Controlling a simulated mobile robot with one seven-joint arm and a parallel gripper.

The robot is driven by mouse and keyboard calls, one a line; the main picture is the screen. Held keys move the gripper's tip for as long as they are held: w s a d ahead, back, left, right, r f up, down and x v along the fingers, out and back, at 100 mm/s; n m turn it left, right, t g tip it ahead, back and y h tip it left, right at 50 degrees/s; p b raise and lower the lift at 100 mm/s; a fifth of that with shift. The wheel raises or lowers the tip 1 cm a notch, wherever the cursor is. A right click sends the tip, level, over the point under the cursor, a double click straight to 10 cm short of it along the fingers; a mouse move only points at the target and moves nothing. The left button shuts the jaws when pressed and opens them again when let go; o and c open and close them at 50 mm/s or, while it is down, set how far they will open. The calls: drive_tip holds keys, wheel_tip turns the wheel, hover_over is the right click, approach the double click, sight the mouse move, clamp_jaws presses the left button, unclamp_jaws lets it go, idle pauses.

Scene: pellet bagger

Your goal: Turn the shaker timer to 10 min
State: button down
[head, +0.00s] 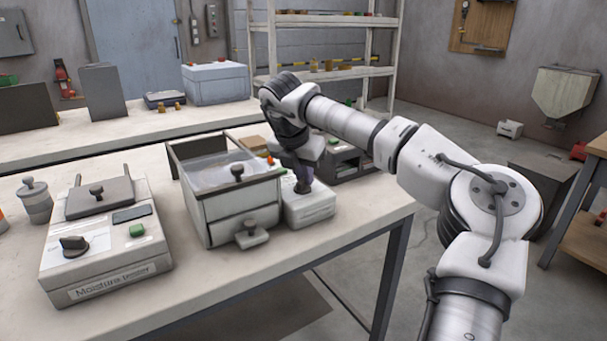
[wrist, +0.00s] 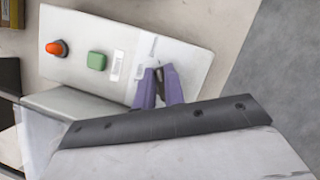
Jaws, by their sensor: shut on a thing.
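The shaker's control box (head: 310,210) is a pale box on the near bench, right of a square grey bin. In the wrist view its top (wrist: 200,62) carries an orange knob (wrist: 56,48), a green button (wrist: 96,61) and a small white label (wrist: 117,65). My gripper (head: 303,186) points down onto the near end of this box. In the wrist view its purple fingers (wrist: 159,88) are shut on a small dark knob, which I take as the timer knob. The fingers hide most of it, so its pointer and the dial marks cannot be read.
The grey bin (head: 232,205) with a clear lid stands close left of my gripper. A moisture tester (head: 110,262) with its own black knob is further left. A dark device (head: 350,160) sits behind my gripper. The bench's right end (head: 385,205) is clear.

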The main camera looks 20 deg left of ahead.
drive_tip(key=shift+r, duration=0.1)
drive_tip(key=c, duration=1.5)
unclamp_jaws()
drive_tip(key=v, duration=1.3)
drive_tip(key=shift+s+r, duration=0.15)
drive_tip(key=shift+r, duration=0.2)
